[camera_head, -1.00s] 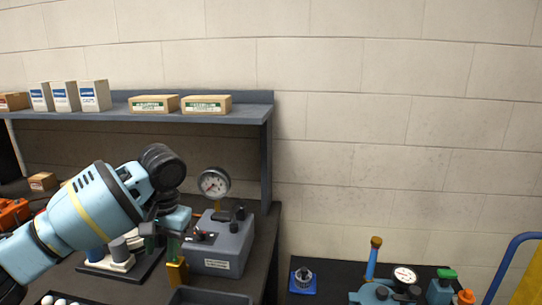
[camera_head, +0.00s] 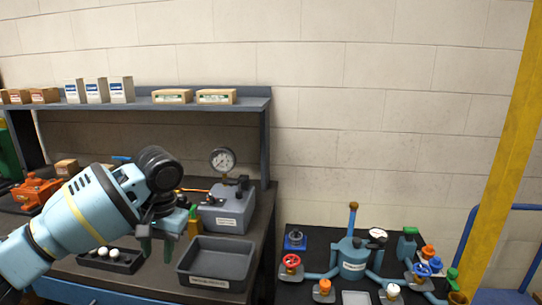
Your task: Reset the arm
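My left arm comes in from the left, light blue with a yellow band. Its gripper (camera_head: 158,247) points down over the dark workbench, left of an empty-looking grey tray (camera_head: 211,284). Its two greenish fingers show with a gap between them, and nothing is seen held there. A grey box (camera_head: 228,212) with a round gauge (camera_head: 222,160) stands behind and right of the gripper. My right gripper is not in view.
A black holder (camera_head: 110,262) with white round tops lies under the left arm. A shelf (camera_head: 150,104) with boxes runs behind. A second bench at right carries a blue valve assembly (camera_head: 353,258). A yellow post (camera_head: 497,170) stands at far right.

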